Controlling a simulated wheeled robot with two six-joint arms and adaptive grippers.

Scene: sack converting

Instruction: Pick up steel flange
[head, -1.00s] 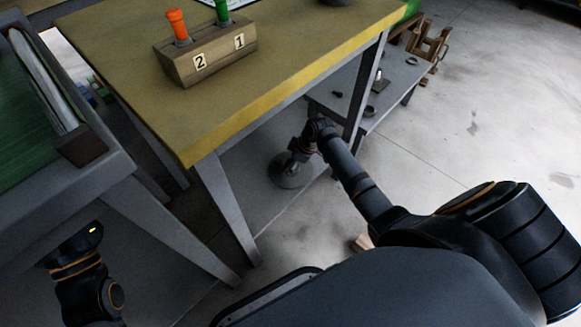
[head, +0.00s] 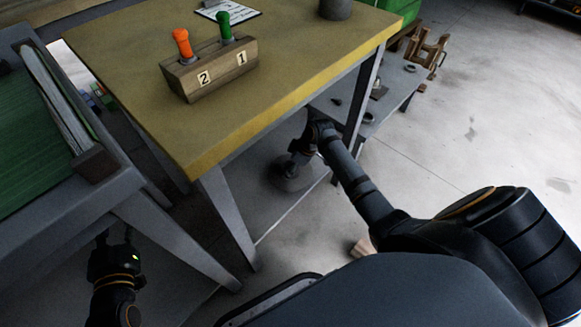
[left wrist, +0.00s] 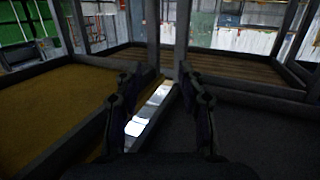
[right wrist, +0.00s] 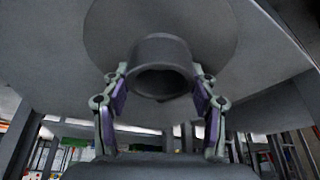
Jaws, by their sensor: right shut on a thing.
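The steel flange (head: 290,176) is a grey round disc with a raised hollow hub. In the head view it is at the lower shelf under the yellow-topped table, partly covered by my right gripper (head: 303,150). In the right wrist view the flange (right wrist: 215,30) fills the top, and the fingers of my right gripper (right wrist: 161,90) are closed on its hub from both sides. I cannot tell whether the disc touches the shelf. My left gripper (head: 116,240) is low at the left, beside the grey bench; its fingers stand apart and empty in the left wrist view (left wrist: 160,85).
The yellow table (head: 130,75) stands above the flange, its legs (head: 226,215) close to my right arm. A wooden block (head: 210,72) with orange and green handles is on it. The grey bench (head: 130,190) is at left. The floor at right is open.

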